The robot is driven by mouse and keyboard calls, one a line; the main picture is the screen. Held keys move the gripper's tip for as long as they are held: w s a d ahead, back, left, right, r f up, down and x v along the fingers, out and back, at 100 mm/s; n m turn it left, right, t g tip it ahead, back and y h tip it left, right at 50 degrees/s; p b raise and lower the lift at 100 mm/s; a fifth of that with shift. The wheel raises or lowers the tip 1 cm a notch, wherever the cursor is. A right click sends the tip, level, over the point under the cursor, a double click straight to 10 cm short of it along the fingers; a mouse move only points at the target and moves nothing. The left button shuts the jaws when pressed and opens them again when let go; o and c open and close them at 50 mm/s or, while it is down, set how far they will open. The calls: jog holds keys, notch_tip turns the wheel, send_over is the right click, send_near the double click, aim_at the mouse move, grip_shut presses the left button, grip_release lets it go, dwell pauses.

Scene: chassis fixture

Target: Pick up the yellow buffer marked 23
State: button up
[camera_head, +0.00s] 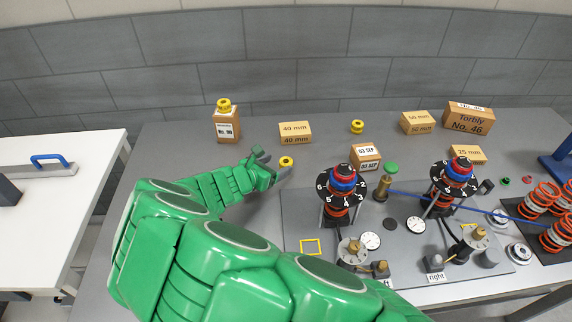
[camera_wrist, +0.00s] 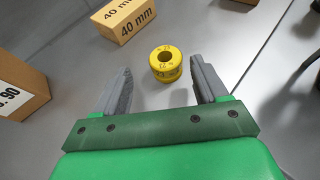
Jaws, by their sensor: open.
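The yellow buffer (camera_wrist: 166,64) is a short ring with a dark centre hole and small markings that look like 23. In the head view this yellow buffer (camera_head: 286,162) is just right of my gripper (camera_head: 268,164). In the wrist view my gripper (camera_wrist: 162,82) is open and empty, one grey finger on each side. The buffer looks apart from both fingers.
A 40 mm block (camera_head: 295,132) lies behind the buffer. A No. 90 box (camera_head: 227,126) with a yellow piece (camera_head: 224,105) on top stands left. Another yellow piece (camera_head: 357,126) is farther right. The fixture plate (camera_head: 300,219) with dial posts lies in front and to the right.

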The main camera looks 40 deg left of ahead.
aim_at(288, 161)
jog(key=shift+d+x, duration=0.2)
jog(key=shift+x, duration=1)
jog(key=shift+d+x, duration=0.15)
jog(key=shift+x, duration=1.05)
jog(key=shift+r, duration=0.1)
jog(key=c, duration=1.1)
jog(key=shift+o, duration=0.2)
jog(key=shift+r, duration=0.1)
